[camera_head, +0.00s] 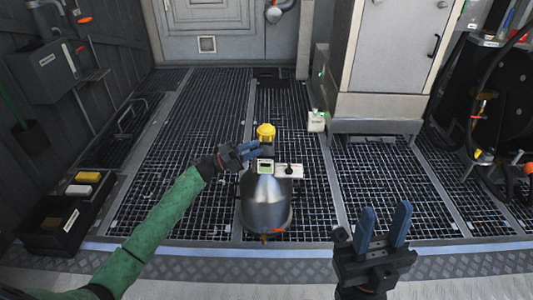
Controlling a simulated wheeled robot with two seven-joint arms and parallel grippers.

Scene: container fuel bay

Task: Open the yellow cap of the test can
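The test can (265,200) is a grey metal vessel standing on the grated floor near the front edge, in the middle of the head view. Its yellow cap (266,131) shows at the top, just beyond my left gripper. My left gripper (256,149) reaches in from the left, with blue fingers at the can's neck, just below the cap. The gap between its fingers is hard to make out, and I cannot tell whether they touch the can. My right gripper (384,226) is at the lower right, fingers up and apart, empty, and away from the can.
A small panel with a dark knob (289,171) sits beside the can's top. A small white container (316,121) stands behind right, by a grey cabinet (385,60). A dark tray (62,225) with blocks lies at left. A hose reel (500,110) is at far right. Grating between is clear.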

